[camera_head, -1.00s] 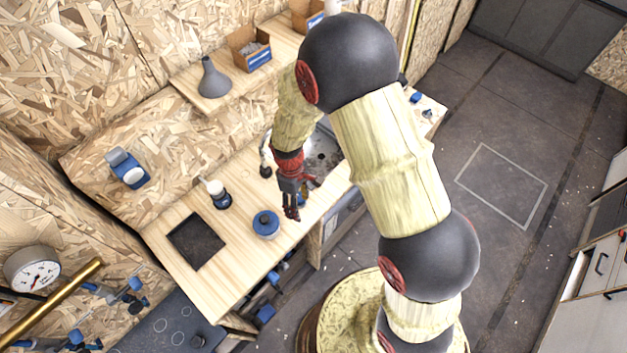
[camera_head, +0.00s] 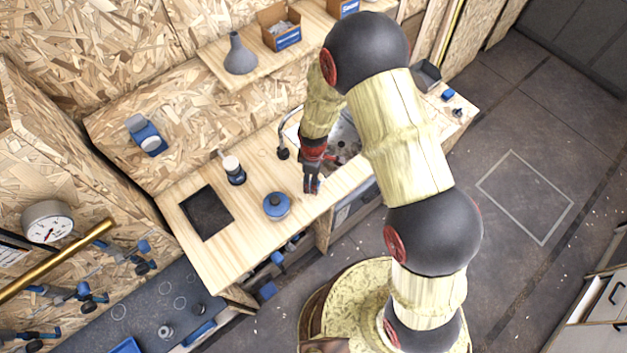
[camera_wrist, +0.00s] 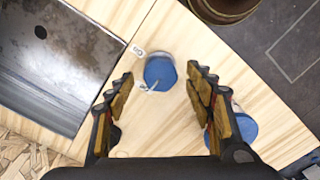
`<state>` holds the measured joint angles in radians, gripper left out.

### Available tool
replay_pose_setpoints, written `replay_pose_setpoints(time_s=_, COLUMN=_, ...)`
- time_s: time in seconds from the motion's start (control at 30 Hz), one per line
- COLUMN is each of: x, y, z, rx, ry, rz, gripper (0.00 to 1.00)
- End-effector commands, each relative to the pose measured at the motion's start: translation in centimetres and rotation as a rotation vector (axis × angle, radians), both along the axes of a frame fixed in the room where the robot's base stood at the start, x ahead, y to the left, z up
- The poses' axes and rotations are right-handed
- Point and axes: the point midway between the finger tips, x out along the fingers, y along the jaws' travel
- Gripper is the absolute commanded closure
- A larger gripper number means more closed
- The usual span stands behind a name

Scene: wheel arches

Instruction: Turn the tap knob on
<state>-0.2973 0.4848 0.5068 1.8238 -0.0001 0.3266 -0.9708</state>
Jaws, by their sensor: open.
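A blue knob (camera_wrist: 160,72) stands on the wooden counter beside the sink in the wrist view, with a small white mark and label next to it. My gripper (camera_wrist: 162,84) is open, and the knob shows between its two fingers, with a gap on either side. I cannot tell whether the fingertips are level with the knob or above it. In the head view my gripper (camera_head: 312,186) points down over the counter's front edge. A bit of blue shows among the fingers there, and the rest is hidden. The tap (camera_head: 283,152) curves up beside the sink (camera_head: 345,135).
A blue round-lidded thing (camera_head: 277,206) stands on the counter left of my gripper; it also shows behind the right finger (camera_wrist: 244,128). A shelf above holds a grey funnel (camera_head: 240,55).

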Motion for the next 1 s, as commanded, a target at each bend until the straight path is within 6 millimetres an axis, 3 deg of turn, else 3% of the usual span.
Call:
replay_pose_setpoints(time_s=0.2, x=0.0, y=0.0, z=-1.6, rx=0.000, ry=0.000, rz=-0.001, gripper=0.46)
replay_pose_setpoints(time_s=0.5, x=0.0, y=0.0, z=-1.8, rx=0.000, ry=0.000, rz=-0.001, gripper=0.47)
replay_pose_setpoints(time_s=1.0, x=0.0, y=0.0, z=-1.8, rx=0.000, ry=0.000, rz=-0.001, gripper=0.75)
